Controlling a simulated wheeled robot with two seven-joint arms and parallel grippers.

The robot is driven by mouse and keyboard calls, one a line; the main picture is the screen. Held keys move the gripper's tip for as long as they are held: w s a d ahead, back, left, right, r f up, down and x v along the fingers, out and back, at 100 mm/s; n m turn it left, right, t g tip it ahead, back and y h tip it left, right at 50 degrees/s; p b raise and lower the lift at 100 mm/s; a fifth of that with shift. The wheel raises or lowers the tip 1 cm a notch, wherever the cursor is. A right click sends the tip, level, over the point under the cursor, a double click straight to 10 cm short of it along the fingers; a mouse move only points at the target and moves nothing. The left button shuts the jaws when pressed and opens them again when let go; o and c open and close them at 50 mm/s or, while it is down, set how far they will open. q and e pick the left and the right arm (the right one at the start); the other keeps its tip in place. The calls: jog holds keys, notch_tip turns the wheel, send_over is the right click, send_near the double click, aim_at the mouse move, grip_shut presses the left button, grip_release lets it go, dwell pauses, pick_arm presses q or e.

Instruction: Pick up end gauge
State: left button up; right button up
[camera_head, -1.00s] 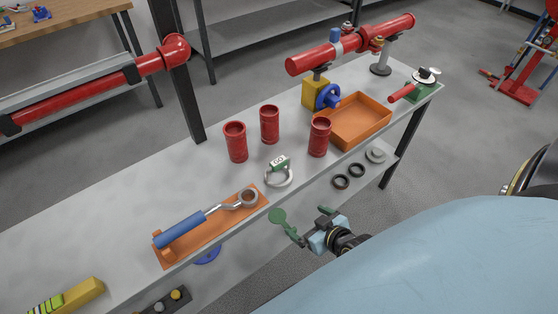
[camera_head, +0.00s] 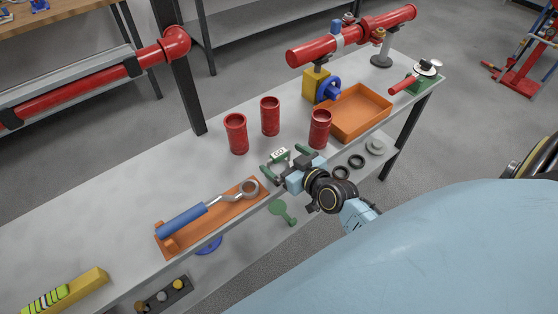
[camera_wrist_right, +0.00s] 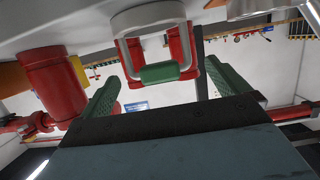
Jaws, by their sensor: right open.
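In the right wrist view the gauge's pale frame (camera_wrist_right: 122,22) and green grip (camera_wrist_right: 159,73) lie ahead, between the two green fingers. My right gripper (camera_head: 287,161) is open around the grip's line; it also shows in the right wrist view (camera_wrist_right: 163,84). I cannot tell whether the fingers touch the gauge. My left gripper is out of view.
Red cups stand behind the gauge, the nearest (camera_head: 320,128) just right of the gripper. An orange tray (camera_head: 359,112) lies farther right. A blue-handled wrench (camera_head: 182,221) rests on an orange holder at left. A green paddle (camera_head: 283,209) is below the bench edge.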

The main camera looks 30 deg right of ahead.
jog(key=x, duration=0.2)
jog(key=b+x, duration=0.1)
jog(key=x, duration=0.2)
jog(key=shift+s+f, duration=0.15)
jog(key=shift+f, duration=0.2)
jog(key=shift+r, duration=0.1)
jog(key=c, duration=1.2)
jog(key=shift+o, duration=0.2)
notch_tip(320, 180, up, 10)
jog(key=p, duration=0.3)
jog(key=shift+p, duration=0.35)
notch_tip(320, 180, up, 4)
jog(key=p, duration=0.4)
